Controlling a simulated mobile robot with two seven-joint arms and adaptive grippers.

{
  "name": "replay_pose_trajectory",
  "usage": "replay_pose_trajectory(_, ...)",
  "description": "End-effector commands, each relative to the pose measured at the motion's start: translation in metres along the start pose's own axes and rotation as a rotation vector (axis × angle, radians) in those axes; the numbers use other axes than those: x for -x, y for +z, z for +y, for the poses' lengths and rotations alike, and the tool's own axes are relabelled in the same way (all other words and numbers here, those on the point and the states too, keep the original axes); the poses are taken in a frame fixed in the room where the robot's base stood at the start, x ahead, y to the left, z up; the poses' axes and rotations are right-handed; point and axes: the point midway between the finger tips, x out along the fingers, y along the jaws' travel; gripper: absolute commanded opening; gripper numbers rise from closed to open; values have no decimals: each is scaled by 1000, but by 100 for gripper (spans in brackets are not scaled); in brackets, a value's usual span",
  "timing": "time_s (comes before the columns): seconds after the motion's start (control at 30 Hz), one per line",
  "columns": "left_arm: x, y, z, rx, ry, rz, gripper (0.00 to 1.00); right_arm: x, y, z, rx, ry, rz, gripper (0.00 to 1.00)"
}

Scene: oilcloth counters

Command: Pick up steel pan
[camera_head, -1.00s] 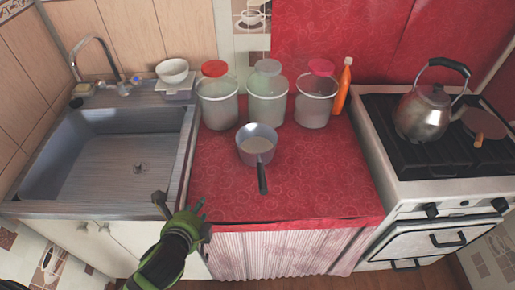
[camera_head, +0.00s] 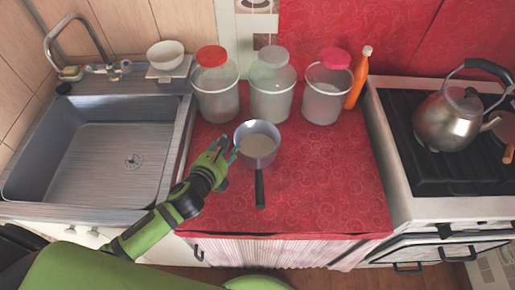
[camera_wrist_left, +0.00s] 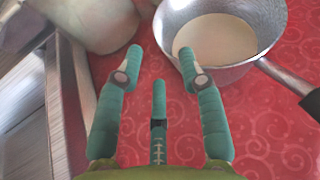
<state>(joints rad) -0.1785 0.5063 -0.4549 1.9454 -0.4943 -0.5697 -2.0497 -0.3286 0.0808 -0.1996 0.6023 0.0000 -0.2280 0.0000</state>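The steel pan (camera_head: 257,139) sits upright on the red oilcloth counter, its dark handle (camera_head: 260,188) toward the front edge. Its inside has a pale bottom or contents; I cannot tell which. My left gripper (camera_head: 226,150) is just left of the pan, close to its rim. In the left wrist view the pan (camera_wrist_left: 222,38) is at the upper right, and the gripper (camera_wrist_left: 160,65) has its fingers spread with nothing between them. The right-hand fingertip overlaps the pan's rim in this view; I cannot tell whether it touches. My right gripper is not in view.
Three lidded jars (camera_head: 217,88) and an orange bottle (camera_head: 359,78) stand behind the pan. The sink (camera_head: 100,150) is at left, with a white bowl (camera_head: 166,55) behind it. A stove with a kettle (camera_head: 449,118) is at right. The counter right of the pan is clear.

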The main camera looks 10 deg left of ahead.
Motion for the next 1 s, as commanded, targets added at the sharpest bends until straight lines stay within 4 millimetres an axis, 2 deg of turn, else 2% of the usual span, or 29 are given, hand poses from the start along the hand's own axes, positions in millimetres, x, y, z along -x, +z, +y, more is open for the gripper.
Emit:
replay_pose_trajectory(0.17, -12, 0, 0, 3, 0, 0, 39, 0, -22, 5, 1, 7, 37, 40)
replay_pose_trajectory(0.23, -22, 0, 0, 3, 1, -1, 39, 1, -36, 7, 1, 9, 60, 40)
replay_pose_trajectory(0.33, -38, 0, 0, 3, 1, -1, 39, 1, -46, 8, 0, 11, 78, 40)
replay_pose_trajectory(0.5, -55, 0, 0, 2, 0, 0, 39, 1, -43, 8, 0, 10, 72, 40)
replay_pose_trajectory(0.77, -57, -1, 0, 2, 0, 1, 39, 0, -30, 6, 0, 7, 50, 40)
replay_pose_trajectory(0.87, -57, -1, 0, 2, 0, 1, 3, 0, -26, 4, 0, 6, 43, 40)
replay_pose_trajectory(0.9, -57, -1, 0, 2, 0, 1, 0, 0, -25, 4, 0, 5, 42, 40)
replay_pose_trajectory(1.0, -57, -1, 0, 3, 0, 1, 0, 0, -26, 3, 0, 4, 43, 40)
